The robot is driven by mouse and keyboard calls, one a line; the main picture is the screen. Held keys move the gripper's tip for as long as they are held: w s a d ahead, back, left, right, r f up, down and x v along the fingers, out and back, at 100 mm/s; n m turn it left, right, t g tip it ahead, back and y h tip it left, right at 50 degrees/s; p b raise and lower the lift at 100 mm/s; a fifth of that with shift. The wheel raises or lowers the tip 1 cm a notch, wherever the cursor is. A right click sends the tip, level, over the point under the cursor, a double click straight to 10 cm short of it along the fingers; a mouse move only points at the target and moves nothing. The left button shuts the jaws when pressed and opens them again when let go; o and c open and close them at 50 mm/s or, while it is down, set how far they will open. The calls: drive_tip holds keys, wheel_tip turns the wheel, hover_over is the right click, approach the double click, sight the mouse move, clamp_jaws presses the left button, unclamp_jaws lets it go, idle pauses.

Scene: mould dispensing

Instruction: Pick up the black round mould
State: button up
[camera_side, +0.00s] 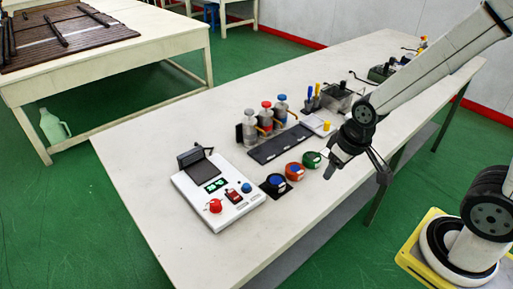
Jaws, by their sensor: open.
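The black round mould (274,185) lies on the white table, with a blue patch showing on it. It is the nearest of three round moulds in a slanting row. The orange mould (294,171) and the green mould (312,160) lie behind it to the right. My gripper (350,165) is open and empty above the table, to the right of the green mould. It is apart from the black mould and points downward. No mould is hidden by the gripper.
A white device (218,190) with a screen, buttons and a red knob stands left of the moulds. Behind them are a dark tray (280,144) and several bottles (266,118). The table's front (245,245) is clear. Tools and containers stand further back.

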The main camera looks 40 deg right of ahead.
drive_tip(key=shift+o, duration=0.2)
drive_tip(key=o, duration=0.5)
drive_tip(key=w+a+f+m+g, duration=0.1)
drive_tip(key=w+f+m, duration=0.1)
drive_tip(key=w+m, duration=0.2)
drive_tip(key=w+a+f+m, duration=0.1)
drive_tip(key=w+f+m, duration=0.2)
drive_tip(key=w+m, duration=0.2)
drive_tip(key=w+f+m+g, duration=0.1)
drive_tip(key=w+f+m, duration=0.1)
drive_tip(key=w+m, duration=0.3)
drive_tip(key=shift+w+a+f+g, duration=0.15)
drive_tip(key=shift+w+a, duration=0.05)
drive_tip(key=shift+w, duration=0.25)
drive_tip(key=shift+w+a+f+g, duration=0.1)
drive_tip(key=shift+w+a+g, duration=0.1)
drive_tip(key=shift+w, duration=0.25)
drive_tip(key=shift+f, duration=0.1)
